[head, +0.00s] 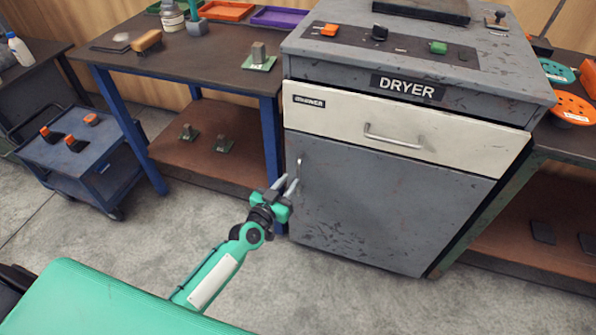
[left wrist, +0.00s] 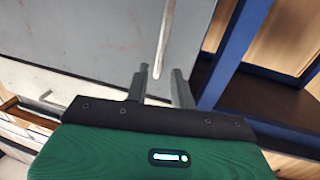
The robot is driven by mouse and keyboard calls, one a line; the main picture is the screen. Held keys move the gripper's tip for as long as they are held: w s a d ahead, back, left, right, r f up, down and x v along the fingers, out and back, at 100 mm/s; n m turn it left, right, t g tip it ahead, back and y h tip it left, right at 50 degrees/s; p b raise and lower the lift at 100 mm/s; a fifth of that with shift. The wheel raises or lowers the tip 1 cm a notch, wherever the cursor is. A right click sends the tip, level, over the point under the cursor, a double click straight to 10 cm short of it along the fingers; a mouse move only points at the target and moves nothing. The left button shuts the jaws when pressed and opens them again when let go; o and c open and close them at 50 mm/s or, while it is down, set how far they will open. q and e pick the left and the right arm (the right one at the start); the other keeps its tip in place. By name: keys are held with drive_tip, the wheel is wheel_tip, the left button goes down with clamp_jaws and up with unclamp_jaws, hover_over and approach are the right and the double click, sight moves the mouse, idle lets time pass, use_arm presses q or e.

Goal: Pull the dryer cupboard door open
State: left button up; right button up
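The dryer (head: 400,140) is a worn grey cabinet with a white drawer above a dark grey cupboard door (head: 385,205), which is shut. The door's vertical metal handle (head: 299,168) is near its left edge. My left gripper (head: 288,181) is open and empty, just in front of the handle's lower end. In the left wrist view, the handle (left wrist: 165,42) runs down to the gap between the two open fingers (left wrist: 161,70). I cannot tell whether they touch it or how deep it sits between them. My right gripper is not in view.
The white drawer (head: 400,130) has its own horizontal handle. A blue-legged workbench (head: 175,75) stands left of the dryer and another bench (head: 545,160) stands right. A blue trolley (head: 75,155) is further left. The floor (head: 330,285) before the door is clear.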

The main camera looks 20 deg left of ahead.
use_arm(q)
drive_tip(key=x, duration=0.6)
drive_tip(key=shift+b, duration=0.3)
clamp_jaws()
